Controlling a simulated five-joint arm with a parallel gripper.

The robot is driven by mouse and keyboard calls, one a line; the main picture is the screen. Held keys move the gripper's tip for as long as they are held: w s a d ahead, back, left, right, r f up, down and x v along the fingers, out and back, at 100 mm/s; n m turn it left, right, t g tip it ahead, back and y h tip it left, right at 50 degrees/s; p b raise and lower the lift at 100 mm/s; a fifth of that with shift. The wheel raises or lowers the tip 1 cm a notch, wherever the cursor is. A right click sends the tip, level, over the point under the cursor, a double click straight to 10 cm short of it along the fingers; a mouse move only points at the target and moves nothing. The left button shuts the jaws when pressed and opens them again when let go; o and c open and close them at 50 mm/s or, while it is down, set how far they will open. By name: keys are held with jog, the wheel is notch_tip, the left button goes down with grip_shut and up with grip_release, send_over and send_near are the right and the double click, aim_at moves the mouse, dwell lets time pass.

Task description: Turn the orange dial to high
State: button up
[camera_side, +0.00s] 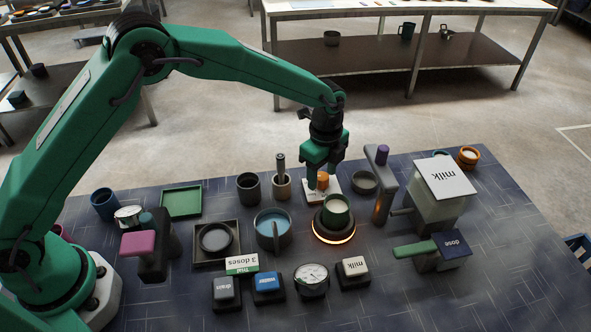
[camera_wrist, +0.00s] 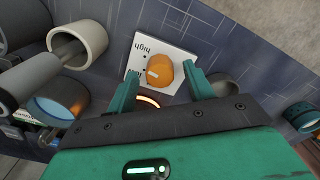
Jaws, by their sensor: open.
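The orange dial (camera_wrist: 161,70) is a short round knob with a white mark on its left side in the wrist view. It sits on a white plate (camera_wrist: 170,50) printed "high", with small dark dots beside the knob. I cannot tell exactly which dot the mark meets. In the side view the dial (camera_side: 323,179) shows just behind the glowing burner, on its white plate (camera_side: 333,187). My gripper (camera_side: 324,174) is pointed down over it, fingers open. In the wrist view my gripper (camera_wrist: 160,78) has one finger on each side of the dial, with gaps visible.
A glowing burner (camera_side: 334,236) bears a green cup (camera_side: 336,211) of white liquid just in front. A beige holder (camera_side: 282,190) with a dark handle stands left, a grey bowl (camera_side: 364,183) and a grey tap (camera_side: 383,190) right. The milk tank (camera_side: 437,208) is farther right.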

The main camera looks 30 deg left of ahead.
aim_at(322, 176)
notch_tip(322, 176, up, 7)
jog(key=shift+f, duration=0.1)
dwell(0.4)
jog(key=shift+r, duration=0.2)
jog(key=shift+a+r, duration=0.15)
jog(key=shift+r, duration=0.1)
jog(key=s+a+r+n+t, duration=0.3)
jog(key=s+a+r+n, duration=0.8)
jog(key=a+r, duration=0.35)
jog(key=s+a+n+t, duration=0.1)
jog(key=s+a+n, duration=0.3)
jog(key=s, duration=0.5)
jog(key=s+a+n+t, duration=0.1)
jog(key=s+a+n, duration=0.2)
jog(key=s, duration=0.6)
jog(key=shift+a+n+t, duration=0.3)
jog(key=shift+a+n, duration=0.1)
jog(key=shift+n, duration=0.6)
